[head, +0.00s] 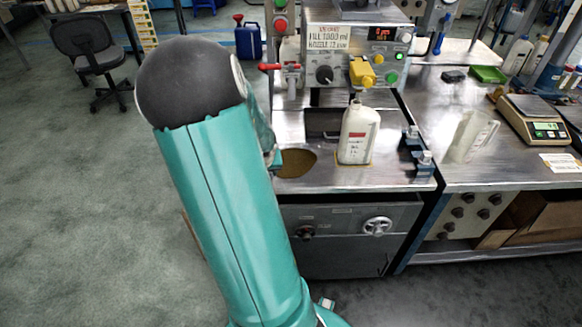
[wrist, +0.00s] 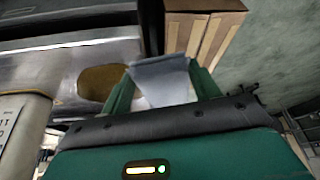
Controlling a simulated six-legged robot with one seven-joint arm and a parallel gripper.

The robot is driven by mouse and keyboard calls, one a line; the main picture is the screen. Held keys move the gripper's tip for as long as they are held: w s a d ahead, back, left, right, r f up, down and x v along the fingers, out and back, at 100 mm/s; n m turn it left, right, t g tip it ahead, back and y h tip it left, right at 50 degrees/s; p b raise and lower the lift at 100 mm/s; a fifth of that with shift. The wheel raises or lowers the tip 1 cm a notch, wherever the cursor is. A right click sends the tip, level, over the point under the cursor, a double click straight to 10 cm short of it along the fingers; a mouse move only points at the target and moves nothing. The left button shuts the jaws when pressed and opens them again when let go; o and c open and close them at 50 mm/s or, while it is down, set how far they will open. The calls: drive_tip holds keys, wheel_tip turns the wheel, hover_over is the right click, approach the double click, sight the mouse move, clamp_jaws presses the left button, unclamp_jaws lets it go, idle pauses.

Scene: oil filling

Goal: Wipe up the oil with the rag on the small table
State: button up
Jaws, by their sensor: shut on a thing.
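A grey-blue rag (wrist: 160,78) hangs between the green fingers of my gripper (wrist: 160,90) in the wrist view. My gripper is shut on it. A brown oil patch (head: 296,162) lies on the steel worktop, left of a white bottle (head: 358,132). In the wrist view the oil (wrist: 100,82) is just left of the rag, and I see no clear contact between them. The bottle (wrist: 20,125) shows at that view's left edge. In the head view my arm hides the gripper, the rag and perhaps part of the oil. I cannot make out the small table.
A filling machine (head: 358,50) with a yellow nozzle (head: 362,73) stands behind the bottle. A second steel bench (head: 500,165) on the right holds a scale (head: 533,118) and a translucent container (head: 470,135). A brown box-like object (wrist: 205,25) is beyond my gripper. The floor at left is mostly open.

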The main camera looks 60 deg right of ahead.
drive_tip(key=m, duration=0.2)
approach(292, 171)
drive_tip(key=a, duration=0.2)
drive_tip(key=shift+s+a+f+g, duration=0.3)
drive_tip(key=shift+a+f+g, duration=0.05)
drive_tip(key=shift+f+g, duration=0.05)
drive_tip(key=shift+w+d+f, duration=0.3)
drive_tip(key=shift+d+f, duration=0.2)
drive_tip(key=shift+d, duration=0.1)
drive_tip(key=shift+w+d+f, duration=0.3)
drive_tip(key=shift+d+f, duration=0.2)
drive_tip(key=shift+d, duration=0.1)
drive_tip(key=shift+w+d+f, duration=0.3)
drive_tip(key=shift+d+f, duration=0.2)
drive_tip(key=shift+d, duration=0.1)
drive_tip(key=shift+w+d+f, duration=0.25)
drive_tip(key=shift+d+f, duration=0.15)
drive_tip(key=shift+f, duration=0.15)
drive_tip(key=shift+f, duration=0.4)
